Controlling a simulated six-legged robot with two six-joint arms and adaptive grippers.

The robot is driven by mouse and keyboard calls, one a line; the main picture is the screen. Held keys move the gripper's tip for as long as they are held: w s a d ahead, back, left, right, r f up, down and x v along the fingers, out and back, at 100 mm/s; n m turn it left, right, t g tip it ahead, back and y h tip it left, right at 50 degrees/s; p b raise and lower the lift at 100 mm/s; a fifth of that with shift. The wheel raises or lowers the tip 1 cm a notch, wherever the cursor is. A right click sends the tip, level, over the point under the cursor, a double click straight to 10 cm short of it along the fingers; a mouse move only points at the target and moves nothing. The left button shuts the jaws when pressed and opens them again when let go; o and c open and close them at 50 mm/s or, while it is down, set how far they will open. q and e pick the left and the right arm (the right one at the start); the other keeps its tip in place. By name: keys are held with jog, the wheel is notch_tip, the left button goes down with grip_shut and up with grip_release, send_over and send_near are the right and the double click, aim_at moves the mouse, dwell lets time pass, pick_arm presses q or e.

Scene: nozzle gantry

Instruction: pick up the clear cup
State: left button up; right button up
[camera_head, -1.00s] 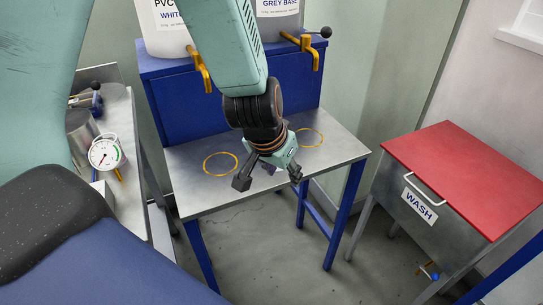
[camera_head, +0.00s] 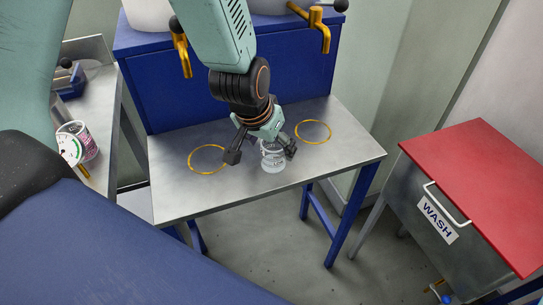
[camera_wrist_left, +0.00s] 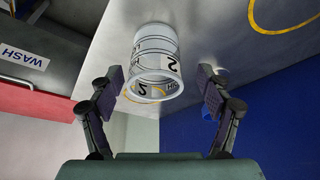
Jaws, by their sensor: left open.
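The clear cup (camera_head: 272,157) stands on the metal table, between the two yellow rings and near the front edge. In the left wrist view the cup (camera_wrist_left: 155,62) shows black line markings and a "2". My left gripper (camera_head: 261,155) is open, with one finger on each side of the cup's upper part in the head view. In the left wrist view the open fingers (camera_wrist_left: 162,95) have the cup between and beyond their tips, with gaps on both sides. The gripper hides part of the cup's top in the head view. My right gripper is not in view.
The metal table (camera_head: 175,195) bears two yellow rings, left (camera_head: 207,159) and right (camera_head: 313,132). Yellow taps (camera_head: 181,50) hang over its back from a blue stand (camera_head: 190,98). A red-lidded wash bin (camera_head: 470,165) stands at right.

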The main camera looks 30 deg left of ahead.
pick_arm(q)
jog(key=shift+w+d+f+b, duration=0.15)
jog(key=shift+d+f+b, duration=0.15)
jog(key=shift+f, duration=0.35)
jog(key=shift+w+d+f+b, duration=0.15)
jog(key=shift+f+b, duration=0.25)
jog(key=shift+f, duration=0.2)
jog(key=shift+a, duration=0.35)
jog(key=shift+c, duration=0.6)
jog(key=shift+d+r, duration=0.1)
jog(key=shift+d, duration=0.15)
jog(key=c, duration=0.4)
jog(key=shift+a, duration=0.15)
jog(key=c, duration=0.5)
jog(key=shift+c, duration=0.4)
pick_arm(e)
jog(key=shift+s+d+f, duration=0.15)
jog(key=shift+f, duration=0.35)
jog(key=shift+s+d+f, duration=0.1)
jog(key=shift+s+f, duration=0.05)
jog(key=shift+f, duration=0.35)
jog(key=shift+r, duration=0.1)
